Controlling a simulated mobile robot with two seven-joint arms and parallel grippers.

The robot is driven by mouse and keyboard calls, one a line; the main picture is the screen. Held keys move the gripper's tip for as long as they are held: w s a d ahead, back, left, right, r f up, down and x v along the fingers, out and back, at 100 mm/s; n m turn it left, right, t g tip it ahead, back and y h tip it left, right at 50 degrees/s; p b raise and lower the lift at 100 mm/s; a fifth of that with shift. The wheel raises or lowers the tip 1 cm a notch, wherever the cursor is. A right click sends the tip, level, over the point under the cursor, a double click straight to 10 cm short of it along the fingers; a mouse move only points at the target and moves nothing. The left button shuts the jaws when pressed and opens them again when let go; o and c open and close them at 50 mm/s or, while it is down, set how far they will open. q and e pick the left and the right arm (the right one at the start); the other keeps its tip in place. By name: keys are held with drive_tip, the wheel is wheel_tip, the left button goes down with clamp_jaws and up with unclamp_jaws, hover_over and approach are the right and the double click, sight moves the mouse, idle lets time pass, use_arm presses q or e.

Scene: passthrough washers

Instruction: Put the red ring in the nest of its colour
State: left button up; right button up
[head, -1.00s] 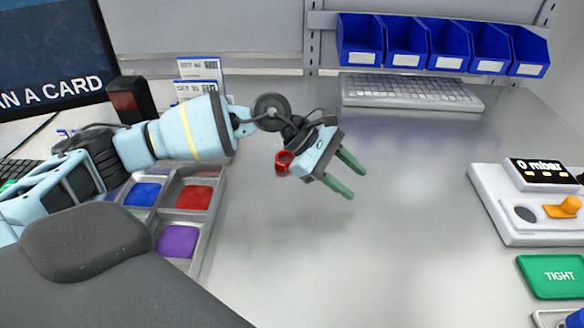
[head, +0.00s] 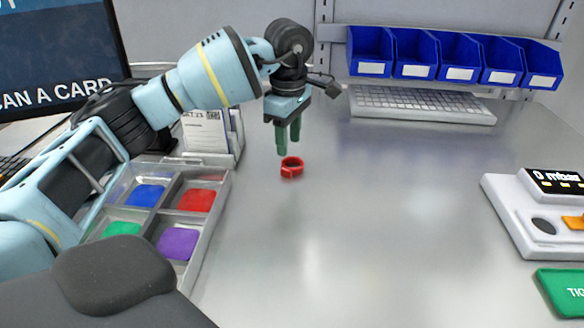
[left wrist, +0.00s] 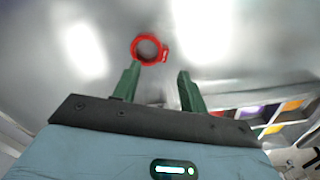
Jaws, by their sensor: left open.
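The red ring (head: 291,167) lies on the grey table, right of the nest tray. It also shows in the left wrist view (left wrist: 136,54), just past the left fingertip. My left gripper (head: 288,148) points down above the ring, open and empty, with its green fingers (left wrist: 158,72) apart. The tray (head: 206,222) has coloured nests: the red nest (head: 197,200) at its upper right, the blue nest (head: 145,195) at its upper left, the purple nest (head: 177,243) at its lower right and the green nest (head: 122,229) at its lower left. My right gripper is not in view.
A card holder (head: 208,137) stands behind the tray, left of the gripper. A keyboard (head: 422,105) and blue bins (head: 455,57) are at the back. A white gauge device (head: 525,215) and a green TIGHT block (head: 562,290) are at the right. The table's middle is clear.

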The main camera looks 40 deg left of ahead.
sight(287, 169)
use_arm(q)
drive_tip(key=shift+s+a+f, duration=0.1)
drive_tip(key=shift+f, duration=1.7)
drive_tip(key=shift+s+f, duration=0.1)
drive_tip(key=shift+f, duration=1.7)
clamp_jaws()
drive_tip(key=shift+r, duration=0.1)
drive_tip(key=shift+r, duration=0.45)
drive_tip(key=shift+s+d+r, duration=0.1)
drive_tip(key=shift+s+r, duration=0.05)
drive_tip(key=shift+r, duration=0.5)
drive_tip(key=shift+s+d+r, duration=0.1)
drive_tip(key=shift+r, duration=0.5)
drive_tip(key=s+d, duration=0.2)
drive_tip(key=s, duration=0.2)
drive_tip(key=s+d+r, duration=0.1)
drive_tip(key=s+d, duration=0.2)
drive_tip(key=s, duration=0.1)
drive_tip(key=s+d, duration=0.3)
drive_tip(key=s, duration=0.2)
drive_tip(key=shift+d+r+b, duration=0.2)
drive_tip(key=shift+r+b, duration=0.05)
drive_tip(key=shift+b, duration=0.1)
